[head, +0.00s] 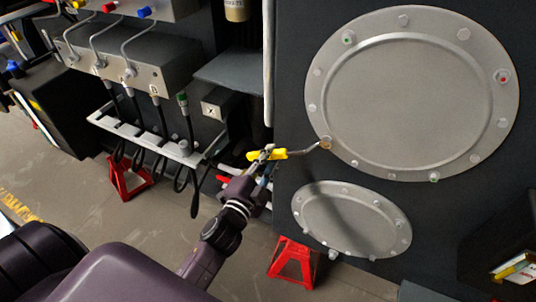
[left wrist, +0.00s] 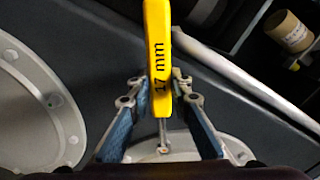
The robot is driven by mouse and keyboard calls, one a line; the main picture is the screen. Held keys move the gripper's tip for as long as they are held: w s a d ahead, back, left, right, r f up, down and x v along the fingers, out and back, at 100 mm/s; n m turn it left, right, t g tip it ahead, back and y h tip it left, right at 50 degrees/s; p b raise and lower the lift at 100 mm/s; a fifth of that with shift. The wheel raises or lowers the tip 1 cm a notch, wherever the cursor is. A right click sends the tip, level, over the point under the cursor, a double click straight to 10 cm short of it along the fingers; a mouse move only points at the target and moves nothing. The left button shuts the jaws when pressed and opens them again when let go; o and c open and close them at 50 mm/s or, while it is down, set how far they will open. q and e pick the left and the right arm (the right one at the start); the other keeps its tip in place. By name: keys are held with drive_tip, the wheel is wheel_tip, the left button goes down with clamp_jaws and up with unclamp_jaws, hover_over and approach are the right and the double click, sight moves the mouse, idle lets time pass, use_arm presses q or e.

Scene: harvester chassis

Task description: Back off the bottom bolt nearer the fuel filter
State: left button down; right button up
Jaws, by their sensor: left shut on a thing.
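My left gripper (head: 264,156) is shut on the yellow handle of a 17 mm wrench (head: 281,154). In the left wrist view, the yellow handle (left wrist: 159,55) stands between the blue-padded fingers (left wrist: 160,118). The wrench's bent metal shank reaches right to a brownish bolt (head: 326,143) at the lower left rim of the large round cover (head: 415,100). Its tip appears to touch this bolt; I cannot tell if it is seated. A green-marked bolt (head: 434,177) sits at the cover's bottom right. A tan canister (head: 236,10), perhaps the fuel filter, is at the top. My right gripper is out of view.
A smaller oval cover (head: 350,218) with several bolts lies below the large one. Red stands (head: 292,262) are on the floor. A pale pipe (left wrist: 250,75) runs beside the wrench in the wrist view.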

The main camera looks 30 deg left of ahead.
use_arm(q)
drive_tip(key=shift+d+f, duration=0.15)
drive_tip(key=shift+d+f+n+b, duration=0.8)
drive_tip(key=shift+d+f+n, duration=0.1)
drive_tip(key=shift+f+n, duration=0.25)
drive_tip(key=shift+d+f+n+b, duration=0.6)
drive_tip(key=shift+d+f+n, duration=0.3)
drive_tip(key=shift+d+n, duration=0.25)
drive_tip(key=shift+d+f, duration=0.1)
